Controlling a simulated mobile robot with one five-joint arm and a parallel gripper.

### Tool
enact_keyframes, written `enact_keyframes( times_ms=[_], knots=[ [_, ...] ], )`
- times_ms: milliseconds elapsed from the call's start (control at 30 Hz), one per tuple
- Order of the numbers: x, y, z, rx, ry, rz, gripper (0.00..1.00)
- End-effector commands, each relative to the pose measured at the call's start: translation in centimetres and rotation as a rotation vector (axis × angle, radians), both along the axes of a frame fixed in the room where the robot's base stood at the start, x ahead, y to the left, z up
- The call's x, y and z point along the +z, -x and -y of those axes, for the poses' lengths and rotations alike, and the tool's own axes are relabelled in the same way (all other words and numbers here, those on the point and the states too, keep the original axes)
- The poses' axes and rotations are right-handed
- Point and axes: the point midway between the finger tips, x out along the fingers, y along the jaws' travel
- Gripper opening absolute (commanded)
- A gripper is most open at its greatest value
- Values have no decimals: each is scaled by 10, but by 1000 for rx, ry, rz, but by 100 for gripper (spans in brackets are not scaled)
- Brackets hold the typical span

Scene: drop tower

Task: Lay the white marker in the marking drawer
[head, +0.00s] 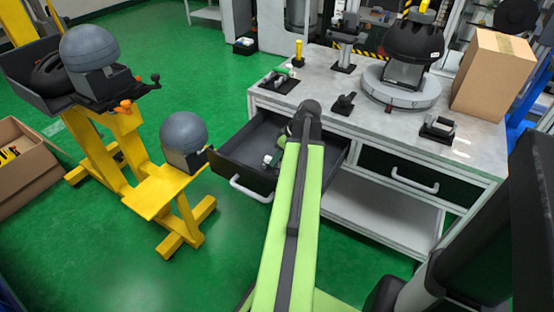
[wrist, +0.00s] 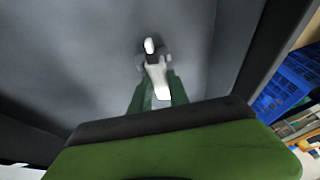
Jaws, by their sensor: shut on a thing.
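The white marker (wrist: 158,78) is between the fingers of my gripper (wrist: 154,62) in the wrist view, with a grey drawer floor beyond it. Dark fingertips cover part of its length, and a short white end shows past them. My gripper is shut on it. In the head view the open marking drawer (head: 232,168) sticks out from the left of the workbench, and my arm reaches over it. My gripper (head: 272,157) is low inside the drawer and small there. I cannot tell whether the marker touches the floor.
The workbench (head: 330,85) carries small fixtures, a dark helmet (head: 413,42) on a round base and a cardboard box (head: 494,72). A closed drawer (head: 395,172) is at right. A yellow stand (head: 165,192) with a grey ball (head: 184,133) stands close left of the open drawer.

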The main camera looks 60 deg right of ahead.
Motion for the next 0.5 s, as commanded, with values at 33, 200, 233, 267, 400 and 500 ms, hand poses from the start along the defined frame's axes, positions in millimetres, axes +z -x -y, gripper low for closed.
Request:
enact_keyframes(
  times_ms=[33, 200, 233, 267, 400, 500],
  knots=[
    [-2, 0, 0, 0, 0, 0, 0],
    [-2, 0, 0, 0, 0, 0, 0],
    [-2, 0, 0, 0, 0, 0, 0],
    [-2, 0, 0, 0, 0, 0, 0],
    [-2, 0, 0, 0, 0, 0, 36],
    [-2, 0, 0, 0, 0, 0, 47]
  ],
)
